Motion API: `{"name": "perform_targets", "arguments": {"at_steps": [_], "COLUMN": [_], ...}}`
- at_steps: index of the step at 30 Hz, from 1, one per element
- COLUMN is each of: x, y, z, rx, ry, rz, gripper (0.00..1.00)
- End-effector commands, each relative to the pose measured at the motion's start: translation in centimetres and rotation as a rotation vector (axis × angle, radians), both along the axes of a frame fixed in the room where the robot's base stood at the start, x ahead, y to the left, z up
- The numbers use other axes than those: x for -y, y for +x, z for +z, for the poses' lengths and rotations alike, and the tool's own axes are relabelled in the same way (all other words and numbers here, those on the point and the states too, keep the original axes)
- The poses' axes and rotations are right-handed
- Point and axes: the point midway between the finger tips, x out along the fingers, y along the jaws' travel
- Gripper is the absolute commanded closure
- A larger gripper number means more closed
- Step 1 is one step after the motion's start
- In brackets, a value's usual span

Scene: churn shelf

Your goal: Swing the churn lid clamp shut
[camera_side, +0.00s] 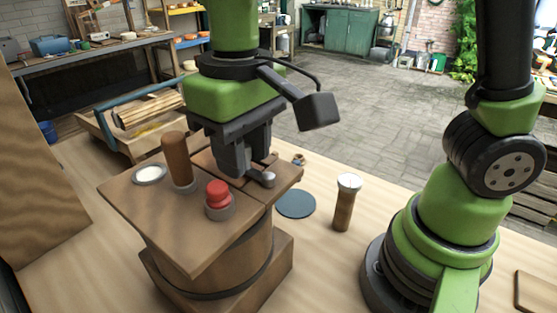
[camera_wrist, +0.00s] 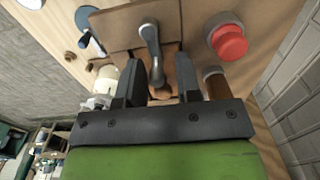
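The churn (camera_side: 215,255) is a brown wooden barrel with a square wooden top (camera_side: 165,222). The grey metal clamp lever (camera_side: 265,178) sits near the top's right edge, below my gripper (camera_side: 246,168). In the wrist view the lever (camera_wrist: 150,38) runs from its round pivot down between the two fingers of my gripper (camera_wrist: 158,72). The fingers are apart, with a visible gap on each side of the lever. I cannot tell whether the clamp is fully open or partly swung. My gripper hides part of the lid beneath it in the side view.
A red knob (camera_side: 218,192) and an upright wooden handle (camera_side: 177,160) stand close to my gripper on the churn top. A white-capped wooden cylinder (camera_side: 344,208) and a dark blue disc (camera_side: 296,204) are on the table to the right. A wooden crate (camera_side: 135,148) is behind left.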

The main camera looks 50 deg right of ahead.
Motion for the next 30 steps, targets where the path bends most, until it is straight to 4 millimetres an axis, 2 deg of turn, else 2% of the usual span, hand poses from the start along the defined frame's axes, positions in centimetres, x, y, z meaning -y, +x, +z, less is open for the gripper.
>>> {"name": "perform_targets", "arguments": {"at_steps": [21, 30], "x": [0.0, 0.0], "y": [0.1, 0.0], "z": [5.9, 6.9], "rx": [0.004, 0.002], "ry": [0.001, 0.0], "rz": [0.001, 0.001], "gripper": [0.68, 0.68]}}
